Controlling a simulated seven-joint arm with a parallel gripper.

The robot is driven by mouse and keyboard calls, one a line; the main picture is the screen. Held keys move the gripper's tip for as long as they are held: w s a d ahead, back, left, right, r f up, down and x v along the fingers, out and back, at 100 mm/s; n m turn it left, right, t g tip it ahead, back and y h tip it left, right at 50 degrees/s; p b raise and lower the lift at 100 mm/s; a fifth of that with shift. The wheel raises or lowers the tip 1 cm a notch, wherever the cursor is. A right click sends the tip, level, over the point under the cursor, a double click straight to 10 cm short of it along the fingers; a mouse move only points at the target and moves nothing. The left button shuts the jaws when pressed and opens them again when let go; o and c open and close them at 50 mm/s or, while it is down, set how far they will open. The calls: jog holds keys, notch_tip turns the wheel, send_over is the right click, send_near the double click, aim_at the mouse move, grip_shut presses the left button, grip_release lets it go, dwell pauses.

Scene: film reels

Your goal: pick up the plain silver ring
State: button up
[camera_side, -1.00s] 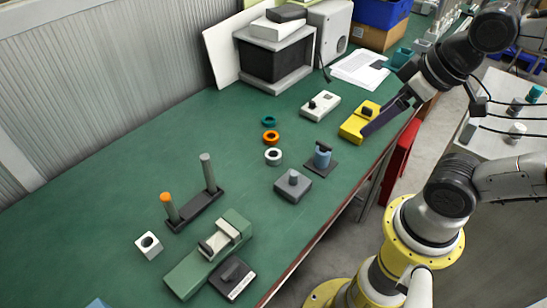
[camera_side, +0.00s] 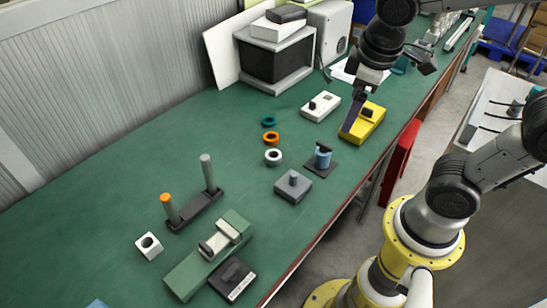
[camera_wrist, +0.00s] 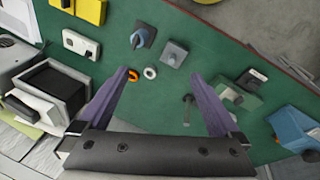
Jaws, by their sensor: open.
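The plain silver ring (camera_side: 273,162) lies flat on the green table, in front of an orange ring (camera_side: 270,141) and a teal ring (camera_side: 268,124). In the wrist view the silver ring (camera_wrist: 150,77) shows between my purple fingers, right beside the orange ring (camera_wrist: 135,80). My gripper (camera_side: 352,125) points down in the side view, near the yellow box, to the right of the rings. In the wrist view my gripper (camera_wrist: 160,74) is open with nothing between the fingers; they are well apart from the ring. The teal ring is not visible there.
A yellow box (camera_side: 371,122), a white switch box (camera_side: 321,106), a blue cylinder on a base (camera_side: 322,157) and a grey block with a peg (camera_side: 293,189) stand around the rings. A two-post rack (camera_side: 196,209) is at front left. Table left of the rings is clear.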

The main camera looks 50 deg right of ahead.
jog(key=w+a+f+n+g+h, duration=0.1)
jog(key=w+a+f+n+h, duration=0.25)
jog(key=w+f+n, duration=0.4)
jog(key=w+a+f+n+g+h, duration=0.15)
jog(key=w+f+n+h, duration=0.3)
jog(key=w+f, duration=0.45)
jog(key=n+t+h, duration=0.3)
jog(key=n, duration=0.1)
send_near(276, 153)
jog(key=v, duration=0.5)
jog(key=shift+w+a+r, duration=0.15)
jog(key=shift+w+a, duration=0.1)
jog(key=shift+f, duration=0.25)
jog(key=shift+w+d+f+n+h, duration=0.1)
jog(key=shift+d+f+n+h, duration=0.1)
jog(key=shift+d+n+h, duration=0.1)
jog(key=x, duration=1.3)
jog(key=shift+s+f, duration=0.15)
jog(key=shift+s, duration=0.1)
jog(key=c, duration=1.5)
jog(key=shift+c, duration=0.2)
